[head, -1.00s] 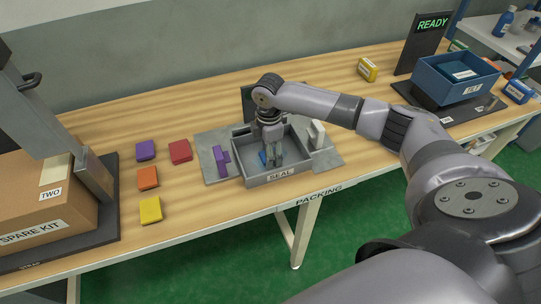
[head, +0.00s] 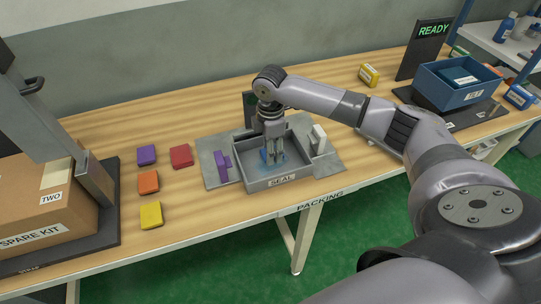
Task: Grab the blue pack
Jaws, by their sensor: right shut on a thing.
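The blue pack (head: 264,156) is in the grey tray labelled SEAL (head: 283,181), mostly hidden by my right gripper. My right gripper (head: 274,160) points straight down into the tray, and its fingers are shut on the blue pack. Whether the pack still touches the tray floor I cannot tell. My left gripper is out of view.
Purple (head: 147,155), red (head: 181,156), orange (head: 148,182) and yellow (head: 151,215) packs lie left of the tray. A purple clamp-like part (head: 222,166) stands beside it. A SPARE KIT box (head: 40,215) is at far left, a blue bin (head: 455,83) at right.

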